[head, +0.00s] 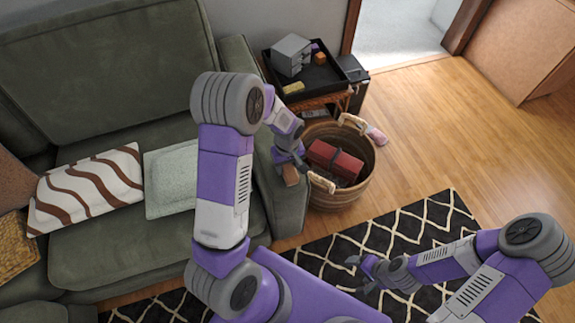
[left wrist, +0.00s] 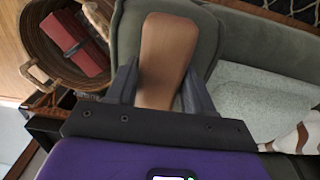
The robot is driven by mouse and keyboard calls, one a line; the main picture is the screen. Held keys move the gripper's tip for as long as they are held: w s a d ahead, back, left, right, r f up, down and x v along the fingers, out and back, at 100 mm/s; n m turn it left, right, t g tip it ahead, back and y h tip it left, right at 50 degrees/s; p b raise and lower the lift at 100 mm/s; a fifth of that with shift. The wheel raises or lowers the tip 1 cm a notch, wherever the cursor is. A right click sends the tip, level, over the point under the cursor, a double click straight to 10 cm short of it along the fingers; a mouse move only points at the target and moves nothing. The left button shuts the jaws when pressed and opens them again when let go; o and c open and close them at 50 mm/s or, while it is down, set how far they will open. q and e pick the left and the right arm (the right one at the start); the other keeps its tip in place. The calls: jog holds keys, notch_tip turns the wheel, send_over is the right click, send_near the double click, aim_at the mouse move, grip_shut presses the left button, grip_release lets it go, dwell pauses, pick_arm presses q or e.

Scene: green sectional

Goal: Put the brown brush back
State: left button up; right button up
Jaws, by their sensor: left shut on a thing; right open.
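The brown brush (left wrist: 168,52) is between the fingers of my left gripper (left wrist: 160,82), its flat brown back showing in the left wrist view. In the head view my left gripper (head: 290,160) holds the brush (head: 291,176) over the sofa's armrest, just left of the wicker basket (head: 327,197). The brush's far end and underside are hidden. My right gripper (head: 366,272) is open and empty above the patterned rug.
The basket holds a red item (head: 335,160). A pink item (head: 376,136) lies beside the basket. The green sofa (head: 100,75) holds cushions. The wood floor right is clear.

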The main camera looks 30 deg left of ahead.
pick_arm(q)
jog(key=o, duration=1.1)
jog(key=shift+r+p, duration=0.3)
jog(key=shift+r, duration=0.05)
notch_tip(320, 180, up, 12)
jog(key=p, duration=0.3)
jog(key=shift+f+p, duration=0.2)
jog(key=shift+p, duration=0.2)
